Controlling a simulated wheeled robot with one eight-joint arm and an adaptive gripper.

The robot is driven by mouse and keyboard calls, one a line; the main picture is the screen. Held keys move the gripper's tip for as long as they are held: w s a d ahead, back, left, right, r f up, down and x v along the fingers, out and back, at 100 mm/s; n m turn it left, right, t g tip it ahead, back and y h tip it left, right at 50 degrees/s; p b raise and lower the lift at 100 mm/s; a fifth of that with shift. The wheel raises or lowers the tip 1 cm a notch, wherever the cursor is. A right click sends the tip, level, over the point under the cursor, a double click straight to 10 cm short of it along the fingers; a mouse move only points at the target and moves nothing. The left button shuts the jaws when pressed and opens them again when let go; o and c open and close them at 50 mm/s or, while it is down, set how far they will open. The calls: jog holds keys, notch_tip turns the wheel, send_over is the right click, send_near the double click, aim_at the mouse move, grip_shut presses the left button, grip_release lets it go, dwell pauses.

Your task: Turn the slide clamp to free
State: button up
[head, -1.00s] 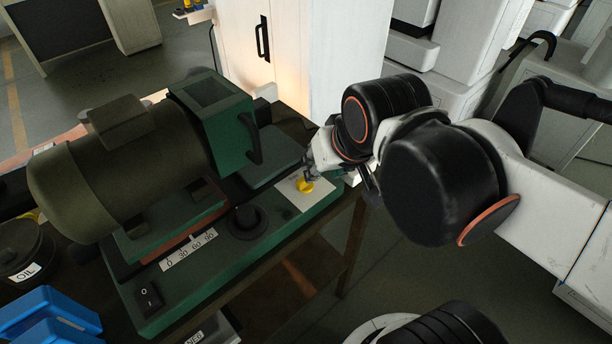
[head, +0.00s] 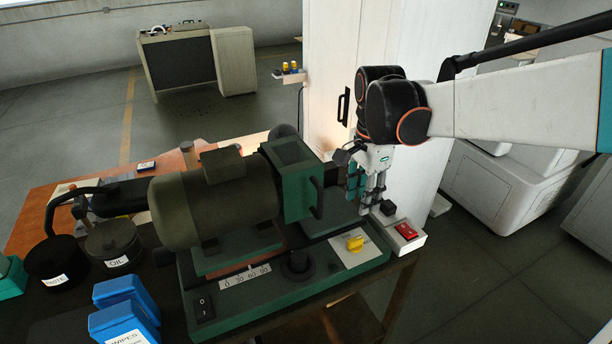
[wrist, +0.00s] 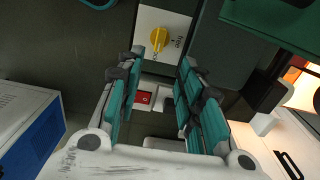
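The slide clamp is a yellow knob (head: 355,243) on a white plate (head: 372,250), at the right end of the green machine base. In the wrist view the knob (wrist: 159,38) lies beyond the fingertips, its narrow grip pointing roughly toward the bottom of the picture.
A red switch (head: 406,231) on a white box and a small black block (head: 388,208) stand close by my gripper. The green motor head (head: 292,180) rises at the left of it. A white cabinet (head: 330,65) stands behind. Blue boxes (head: 125,305) are at the lower left.

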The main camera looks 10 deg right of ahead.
aim_at(356, 239)
notch_tip(356, 239, down, 14)
jog(key=b, duration=0.3)
jog(key=shift+r+b, duration=0.1)
jog(key=shift+b, duration=0.2)
grip_shut()
